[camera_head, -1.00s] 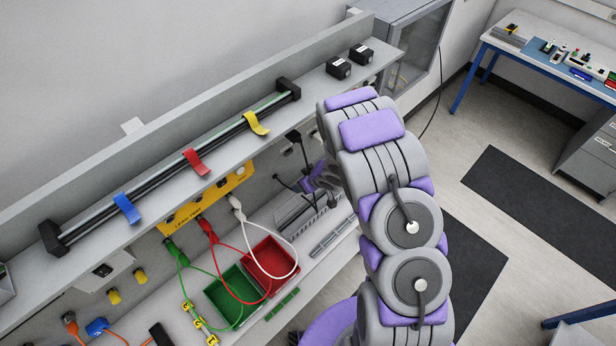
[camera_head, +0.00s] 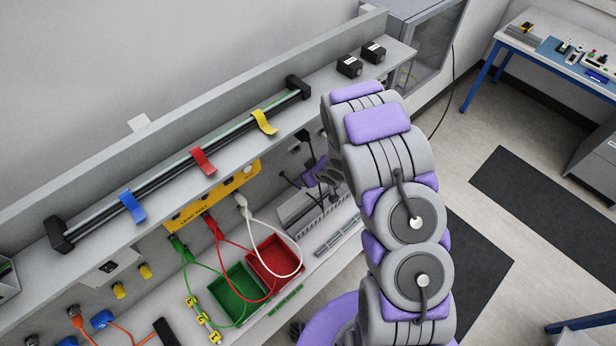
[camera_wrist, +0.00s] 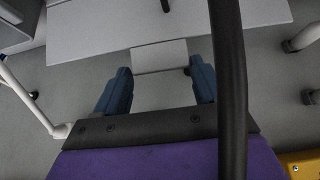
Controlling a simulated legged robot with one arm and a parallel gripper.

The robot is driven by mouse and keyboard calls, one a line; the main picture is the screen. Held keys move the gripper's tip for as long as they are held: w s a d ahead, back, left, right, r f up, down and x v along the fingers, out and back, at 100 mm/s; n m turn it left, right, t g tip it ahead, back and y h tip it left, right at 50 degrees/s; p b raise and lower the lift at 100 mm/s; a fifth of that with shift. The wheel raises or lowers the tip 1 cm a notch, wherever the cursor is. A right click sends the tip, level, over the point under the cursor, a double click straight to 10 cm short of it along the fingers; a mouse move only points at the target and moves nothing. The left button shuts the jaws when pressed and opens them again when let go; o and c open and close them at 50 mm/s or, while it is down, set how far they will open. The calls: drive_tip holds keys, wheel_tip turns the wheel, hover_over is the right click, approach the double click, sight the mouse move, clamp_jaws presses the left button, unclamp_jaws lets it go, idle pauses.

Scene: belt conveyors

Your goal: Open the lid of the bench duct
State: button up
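The bench duct (camera_head: 325,213) looks like a grey box with slotted sides on the lower bench, beside the red bin. Its far part is hidden by my arm. My gripper shows in the wrist view (camera_wrist: 160,88), with two dark blue fingers well apart and nothing held between them. Beyond the fingertips is a small pale plate (camera_wrist: 159,56) at the edge of a wider pale panel (camera_wrist: 170,22). These may be the duct's lid, but I cannot tell for sure. In the head view, the gripper is mostly hidden behind my arm, near the duct.
A red bin (camera_head: 291,264) and a green bin (camera_head: 219,291) stand left of the duct, with looped test leads over them. A yellow lead-test box (camera_head: 190,213) sits under the shelf (camera_head: 335,90). A dark cable crosses the wrist view.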

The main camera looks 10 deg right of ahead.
drive_tip(key=shift+o, duration=1.4)
drive_tip(key=shift+s+f, duration=0.1)
drive_tip(key=shift+s, duration=0.1)
drive_tip(key=v, duration=1.7)
drive_tip(key=shift+p, duration=0.4)
